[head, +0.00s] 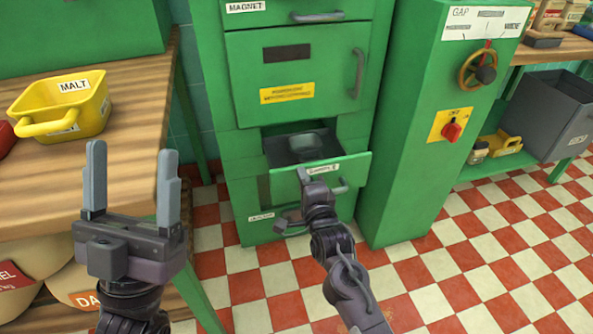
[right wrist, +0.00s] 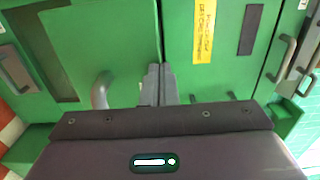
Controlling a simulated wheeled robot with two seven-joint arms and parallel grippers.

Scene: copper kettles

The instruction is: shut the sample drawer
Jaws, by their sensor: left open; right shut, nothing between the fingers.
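The sample drawer (head: 350,168) is a green drawer low in the green machine. It stands pulled out, with a white label on its front edge and a grey handle (head: 340,187). A dark grey container (head: 306,143) shows inside it. My right gripper (head: 303,175) is shut and empty at the left part of the drawer front; I cannot tell whether it touches. In the right wrist view its closed fingers (right wrist: 159,72) point at green panels, beside a grey curved handle (right wrist: 101,90). My left gripper (head: 132,180) is open and empty, by the wooden table's edge.
A wooden table (head: 140,110) with a yellow MALT tub (head: 62,105) stands at the left. A green door (head: 295,75) is above the drawer. A green cabinet (head: 415,150) with a red knob (head: 452,131) stands close on the right. Checkered floor (head: 500,240) is clear at the right.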

